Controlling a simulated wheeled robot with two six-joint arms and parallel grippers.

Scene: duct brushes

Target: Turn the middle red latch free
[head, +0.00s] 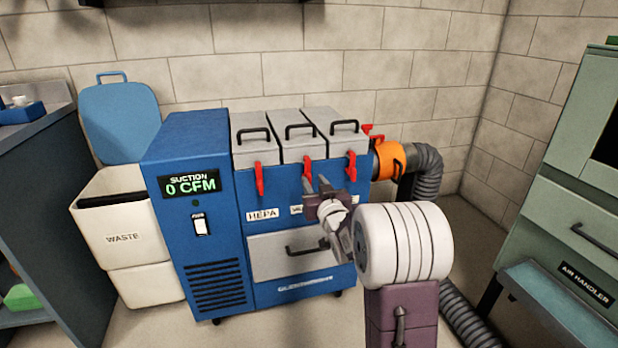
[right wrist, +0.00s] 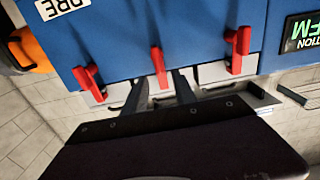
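The middle red latch (head: 308,167) hangs on the front of the blue suction unit, below the middle grey lid (head: 299,141). It points roughly downward. My right gripper (head: 316,182) is just below and in front of it, with its fingers pointing up toward it. In the right wrist view, which is turned over, the middle latch (right wrist: 159,67) lies between the two spread fingers of my right gripper (right wrist: 160,84). The gap between fingers and latch shows on both sides, and contact cannot be made out. My left gripper is not in view.
Red latches stand on both sides, left (head: 260,178) and right (head: 351,166). A display (head: 190,185) reads 0 CFM. A drawer handle (head: 305,246) lies below. An orange collar (head: 389,160) and grey hose (head: 425,172) are at the right, a waste bin (head: 125,238) at the left.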

